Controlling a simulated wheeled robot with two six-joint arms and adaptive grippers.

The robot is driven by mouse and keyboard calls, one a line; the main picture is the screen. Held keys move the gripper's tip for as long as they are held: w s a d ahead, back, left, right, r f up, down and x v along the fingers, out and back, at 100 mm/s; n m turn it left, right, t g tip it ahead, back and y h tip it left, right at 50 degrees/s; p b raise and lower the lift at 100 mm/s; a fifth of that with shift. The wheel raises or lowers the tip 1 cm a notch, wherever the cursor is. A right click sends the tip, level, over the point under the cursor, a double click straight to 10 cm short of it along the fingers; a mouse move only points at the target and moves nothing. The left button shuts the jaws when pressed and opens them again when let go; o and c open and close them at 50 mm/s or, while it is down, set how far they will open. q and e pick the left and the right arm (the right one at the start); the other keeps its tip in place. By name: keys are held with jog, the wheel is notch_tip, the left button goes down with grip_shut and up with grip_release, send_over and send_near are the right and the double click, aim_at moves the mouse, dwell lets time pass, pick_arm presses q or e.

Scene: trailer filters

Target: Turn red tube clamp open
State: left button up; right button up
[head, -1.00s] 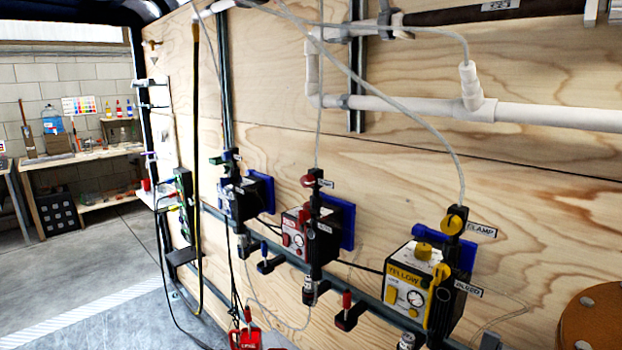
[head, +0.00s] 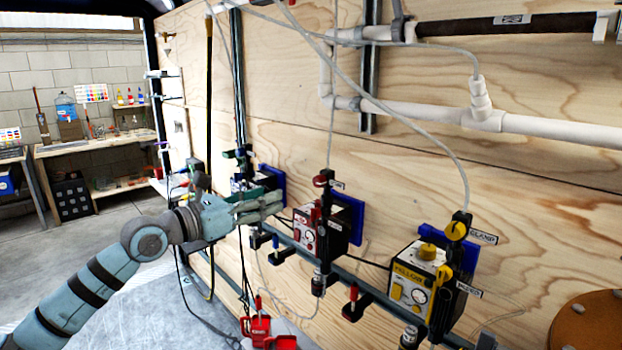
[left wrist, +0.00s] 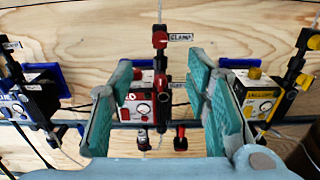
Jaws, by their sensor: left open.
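The red tube clamp (head: 321,180) sits at the top of the red pump unit (head: 312,232), with a thin clear tube running up from it. In the left wrist view the red clamp (left wrist: 160,40) is beside a label reading CLAMP, above the red unit (left wrist: 138,106). My left gripper (head: 278,202) is left of the red unit in the head view and apart from the clamp. In the left wrist view its fingers (left wrist: 163,85) are spread, with nothing between them held. The clamp appears beyond and above the fingertips. My right gripper is not in view.
The blue unit (left wrist: 32,97) is left of the red one and the yellow unit (head: 417,277) is right. A dark rail (head: 372,297) runs below them. A loose red item (head: 266,333) lies low. White pipes (head: 420,113) and hanging tubes cross above.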

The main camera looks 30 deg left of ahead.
pick_arm(q)
jog(key=p, duration=0.3)
send_near(316, 181)
jog(key=x, duration=0.8)
jog(key=shift+d+r, duration=0.1)
jog(key=shift+w, duration=0.3)
grip_shut()
